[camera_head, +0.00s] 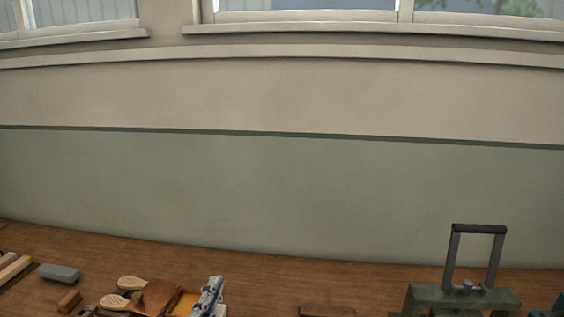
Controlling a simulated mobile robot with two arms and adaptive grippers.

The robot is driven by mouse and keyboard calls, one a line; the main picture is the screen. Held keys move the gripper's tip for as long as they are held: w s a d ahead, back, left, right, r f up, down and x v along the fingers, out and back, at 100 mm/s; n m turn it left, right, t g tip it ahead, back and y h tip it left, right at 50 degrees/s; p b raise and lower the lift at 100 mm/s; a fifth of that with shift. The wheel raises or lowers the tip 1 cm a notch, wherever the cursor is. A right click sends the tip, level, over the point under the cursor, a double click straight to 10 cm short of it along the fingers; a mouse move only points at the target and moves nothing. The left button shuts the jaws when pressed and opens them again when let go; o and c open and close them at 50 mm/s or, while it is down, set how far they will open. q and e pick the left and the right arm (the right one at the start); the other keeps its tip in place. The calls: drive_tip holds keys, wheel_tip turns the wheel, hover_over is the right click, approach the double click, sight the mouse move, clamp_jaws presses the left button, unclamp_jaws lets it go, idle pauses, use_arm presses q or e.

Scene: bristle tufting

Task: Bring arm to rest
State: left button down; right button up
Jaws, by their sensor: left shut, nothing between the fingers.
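My left gripper (210,294) shows at the bottom edge of the head view, left of centre, as a grey and white shape pointing up. It is shut and empty. Its arm is cut off by the lower edge. It stands in front of or just beside an orange-brown wooden box or tray (186,303); I cannot tell whether they touch. My right gripper is not in view.
Pale bristled brush heads (115,301), a grey block (59,273) and wooden strips (14,268) lie on the wooden bench (262,273) at left. A green fixture with a dark-topped upright frame (479,229) stands at right. A wall with windows closes the back.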

use_arm(q)
drive_tip(key=s+a+f+n+g+y, duration=0.45)
drive_tip(key=a+f+n, duration=0.25)
drive_tip(key=f, duration=0.4)
drive_tip(key=s+f+n+g+h, duration=0.1)
drive_tip(key=s+f+n+g, duration=0.3)
drive_tip(key=s+f+g, duration=0.55)
drive_tip(key=s+f+n+g, duration=0.25)
drive_tip(key=s+f, duration=0.45)
drive_tip(key=s, duration=0.7)
wheel_tip(320, 180, down, 26)
drive_tip(key=s+a+f+g+b, duration=0.1)
drive_tip(key=s+a+f+g, duration=0.1)
drive_tip(key=s+f, duration=1.6)
drive_tip(key=shift+s+a+f+b, duration=0.2)
drive_tip(key=shift+s+a+b, duration=0.15)
drive_tip(key=shift+a+b, duration=0.1)
